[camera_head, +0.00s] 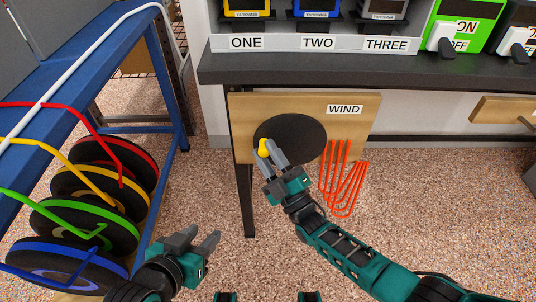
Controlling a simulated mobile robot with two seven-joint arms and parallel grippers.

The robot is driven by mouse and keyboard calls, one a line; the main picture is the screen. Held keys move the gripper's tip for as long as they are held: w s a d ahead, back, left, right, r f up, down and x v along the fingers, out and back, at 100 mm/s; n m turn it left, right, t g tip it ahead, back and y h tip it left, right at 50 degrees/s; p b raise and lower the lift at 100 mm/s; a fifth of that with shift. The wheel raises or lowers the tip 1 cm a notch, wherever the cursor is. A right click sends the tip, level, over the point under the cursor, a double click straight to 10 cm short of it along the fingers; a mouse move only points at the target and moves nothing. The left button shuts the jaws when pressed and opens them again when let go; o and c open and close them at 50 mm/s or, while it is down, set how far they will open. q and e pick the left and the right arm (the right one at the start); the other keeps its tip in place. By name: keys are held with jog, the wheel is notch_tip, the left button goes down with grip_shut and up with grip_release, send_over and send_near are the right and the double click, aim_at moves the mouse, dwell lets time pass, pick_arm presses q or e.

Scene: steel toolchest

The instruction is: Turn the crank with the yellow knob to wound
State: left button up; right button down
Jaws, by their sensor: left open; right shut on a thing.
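The crank is a black disc (303,136) on a wooden panel (240,117) labelled WIND, below the dark bench. Its yellow knob (264,147) shows at the disc's lower left. My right gripper (268,152) is shut on the yellow knob, and its fingers cover part of it. My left gripper (208,240) is open and empty, low in front of the blue frame and apart from the crank. The crank's arm and any position mark on the disc are hidden or too small to tell.
Orange hooked lines (346,180) hang right of the disc, beside my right arm. A dark table leg (246,195) stands below the panel. A blue frame (175,85) and several coloured reels (85,215) are at left. The speckled floor between is clear.

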jog(key=shift+f, duration=0.1)
jog(key=c, duration=0.9)
grip_release()
jog(key=shift+d, duration=0.1)
jog(key=shift+s+d+f, duration=0.2)
jog(key=shift+s, duration=0.05)
jog(key=v, duration=1.1)
jog(key=shift+s, duration=0.1)
